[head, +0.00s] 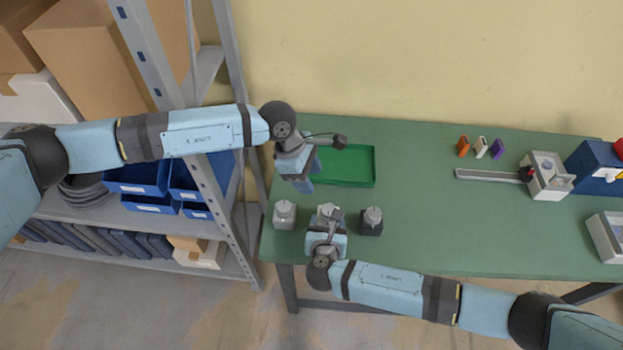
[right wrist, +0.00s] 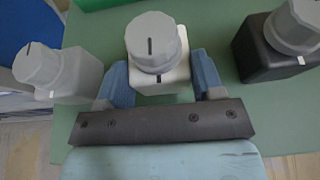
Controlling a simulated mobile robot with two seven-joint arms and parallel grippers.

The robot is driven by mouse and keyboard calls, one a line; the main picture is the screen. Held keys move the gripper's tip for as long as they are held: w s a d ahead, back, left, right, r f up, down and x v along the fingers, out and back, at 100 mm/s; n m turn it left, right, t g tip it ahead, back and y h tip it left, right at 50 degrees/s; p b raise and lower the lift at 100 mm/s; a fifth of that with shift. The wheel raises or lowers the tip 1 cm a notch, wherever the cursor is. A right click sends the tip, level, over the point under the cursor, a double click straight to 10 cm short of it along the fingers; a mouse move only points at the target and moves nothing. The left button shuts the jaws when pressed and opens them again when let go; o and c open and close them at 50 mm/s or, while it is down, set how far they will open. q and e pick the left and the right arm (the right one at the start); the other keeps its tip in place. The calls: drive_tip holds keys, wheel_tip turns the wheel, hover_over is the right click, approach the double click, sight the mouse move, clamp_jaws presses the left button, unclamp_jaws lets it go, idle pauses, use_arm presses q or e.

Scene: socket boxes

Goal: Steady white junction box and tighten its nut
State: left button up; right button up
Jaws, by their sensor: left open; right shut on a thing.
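The white junction box (right wrist: 162,78) stands upright on the green table between two other boxes, with a grey ribbed nut (right wrist: 152,42) on top bearing a dark line mark. The box also shows in the head view, where my right gripper (head: 325,226) partly hides it. My right gripper (right wrist: 158,90) is shut on the box, with a blue finger on either side of its body, below the nut. My left gripper (head: 303,184) is open and empty, above the table, behind and left of the white box. It is apart from all the boxes.
A grey box (head: 285,220) stands left of the white one and a black box (head: 371,228) right, each with a grey nut. A green tray (head: 372,166) lies behind. A grey fixture (head: 547,178) and coloured pieces are farther right. The table's middle is clear.

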drive_tip(key=o, duration=1.1)
drive_tip(key=v, duration=1.3)
drive_tip(key=shift+s+r+b, duration=0.2)
drive_tip(key=shift+s+b, duration=0.1)
drive_tip(key=shift+b, duration=0.15)
drive_tip(key=shift+s, duration=0.1)
